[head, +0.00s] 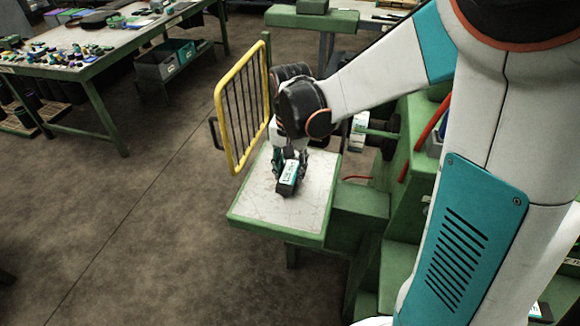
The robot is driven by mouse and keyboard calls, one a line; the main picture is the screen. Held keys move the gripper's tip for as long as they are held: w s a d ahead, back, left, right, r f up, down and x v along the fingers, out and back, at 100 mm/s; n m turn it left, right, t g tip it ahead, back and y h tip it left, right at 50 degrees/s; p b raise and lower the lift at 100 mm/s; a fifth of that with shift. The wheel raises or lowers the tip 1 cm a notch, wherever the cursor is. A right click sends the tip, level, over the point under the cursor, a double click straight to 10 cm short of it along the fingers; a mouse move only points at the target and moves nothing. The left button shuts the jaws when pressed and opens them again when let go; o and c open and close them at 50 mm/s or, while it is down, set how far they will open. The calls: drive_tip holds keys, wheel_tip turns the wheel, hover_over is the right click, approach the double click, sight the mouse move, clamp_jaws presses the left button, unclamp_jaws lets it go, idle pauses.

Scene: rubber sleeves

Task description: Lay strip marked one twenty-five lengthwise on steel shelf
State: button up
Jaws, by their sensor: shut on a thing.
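A dark, short strip (286,189) with a white and teal label on its top face shows in the head view; its printed mark is too small to read for sure. My gripper (289,167) is shut on the far part of the strip, from above. The strip's near end points toward the shelf's front edge. The steel shelf (252,205), a pale grey plate with a green rim, lies below the strip. I cannot tell whether the strip touches the plate or hangs just above it. The gripper and wrist hide the strip's far end.
A yellow barred guard (226,128) stands along the shelf's left side. Green machinery (413,150) with a red hose is close on the right. A cluttered workbench (98,58) stands at the far left. The shelf's front part is bare.

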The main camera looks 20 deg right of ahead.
drive_tip(key=shift+f+b, duration=0.4)
drive_tip(key=shift+f, duration=0.15)
idle(0.4)
drive_tip(key=o, duration=1.1)
wheel_tip(320, 180, up, 12)
drive_tip(key=shift+s, duration=0.1)
